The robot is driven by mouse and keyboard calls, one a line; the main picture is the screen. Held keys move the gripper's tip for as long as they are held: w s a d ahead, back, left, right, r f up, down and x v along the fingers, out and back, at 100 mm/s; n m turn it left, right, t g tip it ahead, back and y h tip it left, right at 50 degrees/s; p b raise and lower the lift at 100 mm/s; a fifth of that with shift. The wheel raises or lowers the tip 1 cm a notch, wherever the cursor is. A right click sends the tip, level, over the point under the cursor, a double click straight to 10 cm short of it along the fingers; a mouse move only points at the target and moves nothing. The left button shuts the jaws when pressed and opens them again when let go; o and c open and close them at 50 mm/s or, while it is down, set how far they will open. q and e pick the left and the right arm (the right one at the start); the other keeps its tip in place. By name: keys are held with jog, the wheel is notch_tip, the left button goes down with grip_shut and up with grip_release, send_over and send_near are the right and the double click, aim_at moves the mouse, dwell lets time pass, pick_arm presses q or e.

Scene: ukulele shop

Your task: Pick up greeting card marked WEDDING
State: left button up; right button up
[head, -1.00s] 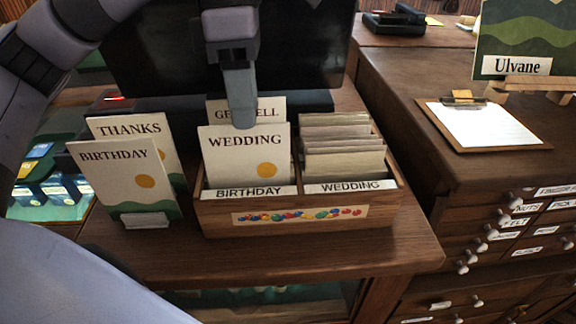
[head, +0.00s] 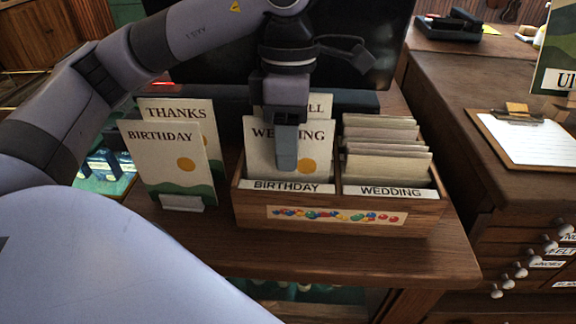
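The white greeting card marked WEDDING (head: 262,160), with an orange dot, stands upright in the left compartment of a wooden card box (head: 338,215). That compartment's front label reads BIRTHDAY. My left gripper (head: 287,150) points down in front of the card's face and covers the middle of its lettering. Only one finger shows clearly, so I cannot tell its opening or whether it touches the card. A card whose visible letters end in LL (head: 320,104) stands behind, mostly hidden. My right gripper is not in view.
A stand left of the box holds a BIRTHDAY card (head: 165,165) and a THANKS card (head: 190,113). Plain cards (head: 385,150) fill the right compartment, labelled WEDDING. A dark screen (head: 350,45) stands close behind. A clipboard (head: 525,137) lies on the right cabinet.

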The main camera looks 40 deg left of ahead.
pick_arm(q)
grip_shut()
jog(key=shift+r, duration=0.15)
